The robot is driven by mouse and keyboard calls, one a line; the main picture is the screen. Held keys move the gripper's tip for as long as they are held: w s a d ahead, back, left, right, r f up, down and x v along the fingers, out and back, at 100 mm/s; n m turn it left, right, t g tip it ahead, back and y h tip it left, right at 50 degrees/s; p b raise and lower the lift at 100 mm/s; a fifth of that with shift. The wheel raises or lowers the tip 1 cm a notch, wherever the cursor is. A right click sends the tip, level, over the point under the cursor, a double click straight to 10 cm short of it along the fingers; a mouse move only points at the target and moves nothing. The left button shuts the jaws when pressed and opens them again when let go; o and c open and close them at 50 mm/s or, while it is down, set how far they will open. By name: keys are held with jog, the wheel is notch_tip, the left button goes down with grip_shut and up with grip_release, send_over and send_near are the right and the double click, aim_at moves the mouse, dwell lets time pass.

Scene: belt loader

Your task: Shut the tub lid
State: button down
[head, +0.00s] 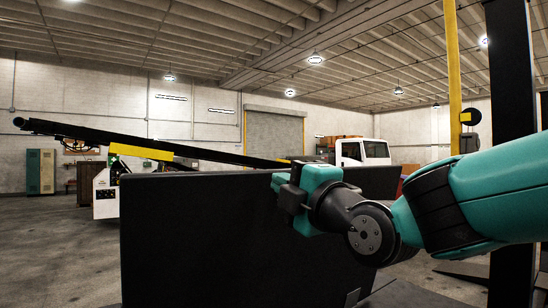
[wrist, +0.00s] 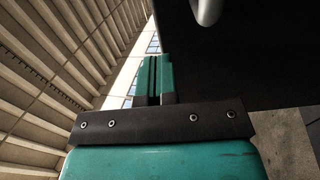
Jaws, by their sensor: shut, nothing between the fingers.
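A large black panel (head: 200,240) stands upright close in front of me in the head view. It looks like the tub lid standing open, but I cannot tell it surely from a tub wall. The tub's inside is hidden. My gripper (head: 283,190) is at the panel's upper edge, right of its middle; contact cannot be told. In the wrist view my gripper's teal fingers (wrist: 154,78) are together with nothing between them. A dark surface (wrist: 255,60) fills the upper right there, beside the fingers, with a pale rounded part (wrist: 207,10) on it at the top.
A belt loader with a long raised boom (head: 150,145) and white body (head: 105,195) stands behind the panel. A white cab (head: 362,151) is farther back. A black post (head: 512,150) and yellow pole (head: 453,70) rise at the right. Open floor (head: 55,245) lies left.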

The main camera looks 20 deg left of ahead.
aim_at(265, 172)
jog(key=shift+p+x, duration=0.9)
jog(key=shift+x, duration=0.9)
